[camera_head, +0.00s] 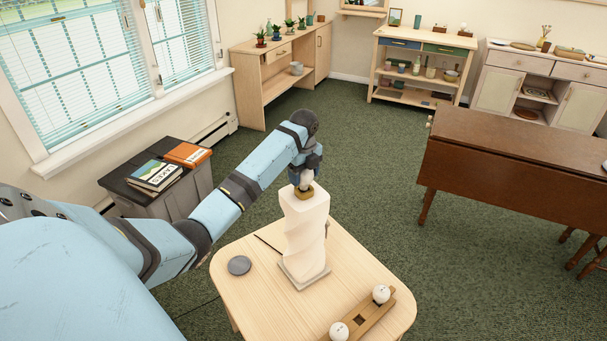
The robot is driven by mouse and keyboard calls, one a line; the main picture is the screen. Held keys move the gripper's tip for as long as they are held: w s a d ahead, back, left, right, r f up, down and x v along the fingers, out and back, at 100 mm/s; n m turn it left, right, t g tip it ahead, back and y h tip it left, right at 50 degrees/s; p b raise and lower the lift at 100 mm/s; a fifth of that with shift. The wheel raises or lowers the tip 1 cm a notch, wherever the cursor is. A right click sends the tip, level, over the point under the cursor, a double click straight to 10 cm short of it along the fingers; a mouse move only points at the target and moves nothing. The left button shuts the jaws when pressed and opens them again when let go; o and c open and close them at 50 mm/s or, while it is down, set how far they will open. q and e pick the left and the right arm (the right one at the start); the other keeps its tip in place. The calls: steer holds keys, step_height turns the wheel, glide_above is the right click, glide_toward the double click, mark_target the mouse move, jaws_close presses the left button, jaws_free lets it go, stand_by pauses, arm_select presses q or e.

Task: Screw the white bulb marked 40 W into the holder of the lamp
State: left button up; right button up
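The lamp (305,235) has a white twisted body on a square foot and stands upright on a small light wood table (240,292). Its brass-coloured holder (303,193) is on top. My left gripper (307,175) points down just above the holder, with a white bulb (307,178) between its fingers. The bulb's lower end is at the holder; I cannot tell how deep it sits, and its marking cannot be read. Two other white bulbs, one (381,293) at the right and one (339,331) in front, sit in a wooden rack (374,314). My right gripper is not in view.
A grey disc (239,265) lies on the table left of the lamp, near a thin dark rod (267,244). A dark-topped cabinet (120,182) with books stands left. A brown drop-leaf table (500,165) stands right. Green carpet lies open between them.

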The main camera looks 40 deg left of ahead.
arm_select(q)
steer(key=o, duration=0.5)
step_height(320, 180, up, 6)
steer(key=shift+w+f, duration=0.1)
steer(key=shift+f, duration=0.05)
step_height(320, 180, up, 7)
steer(key=shift+f+p, duration=0.15)
steer(key=shift+p, duration=0.9)
steer(key=shift+r, duration=0.65)
